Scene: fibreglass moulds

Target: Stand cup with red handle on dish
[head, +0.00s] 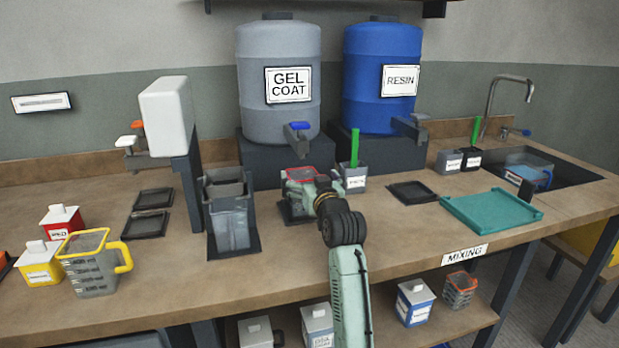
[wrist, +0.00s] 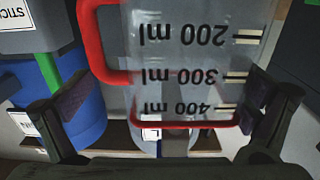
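The cup with the red handle (wrist: 185,70) is a clear measuring cup with ml marks. It fills the middle of the wrist view and appears upside down there, with its red handle on the left. In the head view its red rim (head: 302,174) shows under the gel coat tap, partly hidden by my gripper (head: 314,187). My gripper's fingers (wrist: 165,97) are spread on either side of the cup, with a gap at the left finger. A dark dish (head: 288,214) shows below the cup. Other dark dishes lie at left (head: 154,198), (head: 146,225) and right (head: 412,191).
The grey gel coat drum (head: 279,110) and blue resin drum (head: 382,60) stand behind. A grey bin (head: 229,220) is close on the left; a labelled pot (head: 354,182) with a green stick is close on the right. A teal tray (head: 492,208) lies further right. The front middle bench is clear.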

